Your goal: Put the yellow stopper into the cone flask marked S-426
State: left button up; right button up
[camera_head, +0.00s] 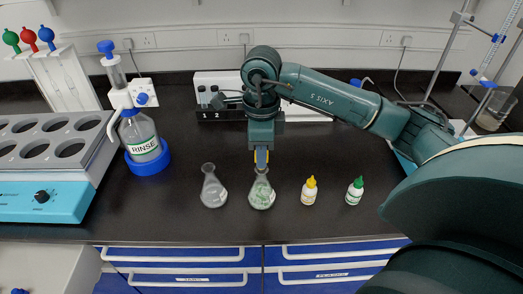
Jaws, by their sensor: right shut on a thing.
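My right gripper (261,160) points straight down, shut on the yellow stopper (254,157), which shows only as slivers of yellow beside the fingers. It is right above the mouth of a glass cone flask (262,194). I cannot tell whether the stopper touches the flask's neck or sits in it. A second cone flask (213,190) stands upright to the left, with an open neck. Both flasks have pale labels whose marks are too small to read. My left gripper is out of view.
A yellow-capped bottle (309,192) and a green-capped bottle (354,192) stand right of the flasks. A numbered rack (215,95) is behind. The front counter strip is clear.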

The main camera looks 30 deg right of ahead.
dwell(0.8)
dwell(0.4)
jog(key=shift+f+b, duration=1.35)
jog(key=o, duration=1)
